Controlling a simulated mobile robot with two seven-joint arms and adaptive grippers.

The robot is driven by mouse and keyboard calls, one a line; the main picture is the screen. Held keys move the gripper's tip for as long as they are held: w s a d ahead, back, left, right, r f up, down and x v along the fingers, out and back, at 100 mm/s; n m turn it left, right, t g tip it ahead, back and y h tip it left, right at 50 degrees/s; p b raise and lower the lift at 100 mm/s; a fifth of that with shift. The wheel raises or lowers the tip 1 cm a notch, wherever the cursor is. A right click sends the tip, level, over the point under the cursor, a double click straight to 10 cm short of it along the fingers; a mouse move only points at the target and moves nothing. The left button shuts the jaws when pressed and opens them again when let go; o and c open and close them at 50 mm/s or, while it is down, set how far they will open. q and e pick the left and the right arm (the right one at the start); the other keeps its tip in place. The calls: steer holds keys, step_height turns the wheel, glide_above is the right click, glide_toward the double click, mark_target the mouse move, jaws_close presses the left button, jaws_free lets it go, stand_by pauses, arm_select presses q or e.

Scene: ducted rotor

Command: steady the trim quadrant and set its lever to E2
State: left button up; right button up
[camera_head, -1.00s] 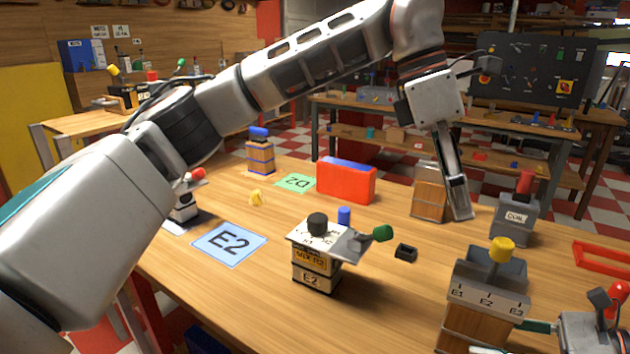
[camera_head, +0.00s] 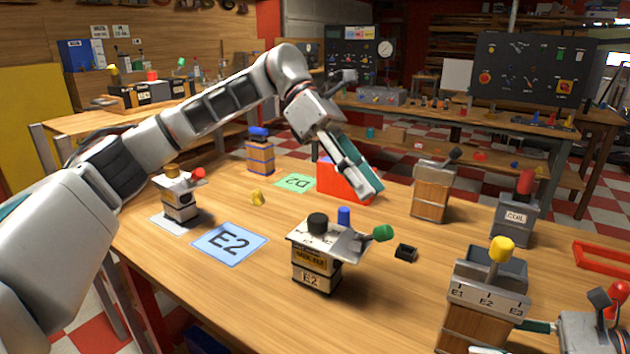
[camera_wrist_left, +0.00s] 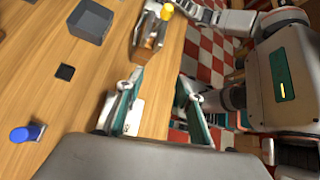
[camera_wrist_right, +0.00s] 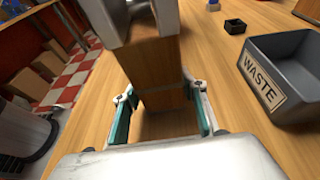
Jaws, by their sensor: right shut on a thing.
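The trim quadrant (camera_head: 470,325) is a wooden block with a pale scale marked E1, E2, E3, at the front right of the table. Its yellow-knobbed lever (camera_head: 501,249) stands up above the E2–E3 part of the scale; its exact mark is unclear. My right gripper (camera_head: 515,338) is shut on the wooden body, which sits between its fingers (camera_wrist_right: 158,100) in the right wrist view. My left gripper (camera_head: 366,192) is over the table before the red box, well away from the quadrant. Its fingers (camera_wrist_left: 160,84) are apart and empty. The yellow knob also shows in the left wrist view (camera_wrist_left: 167,12).
A grey waste bin (camera_wrist_right: 285,75) stands close beside the quadrant. A box with a green handle (camera_head: 318,270), a small black tray (camera_head: 405,252), a wooden lever block (camera_head: 430,195) and a grey COIL box (camera_head: 514,220) stand nearby.

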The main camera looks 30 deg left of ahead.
arm_select(q)
steer(key=s+a+f+t+h, duration=0.1)
steer(key=a+h, duration=0.1)
steer(key=a, duration=0.6)
steer(key=shift+s+a+f+h, duration=0.3)
steer(key=shift+s+f+h, duration=0.05)
steer(key=shift+h, duration=0.05)
arm_select(e)
steer(key=o, duration=1.1)
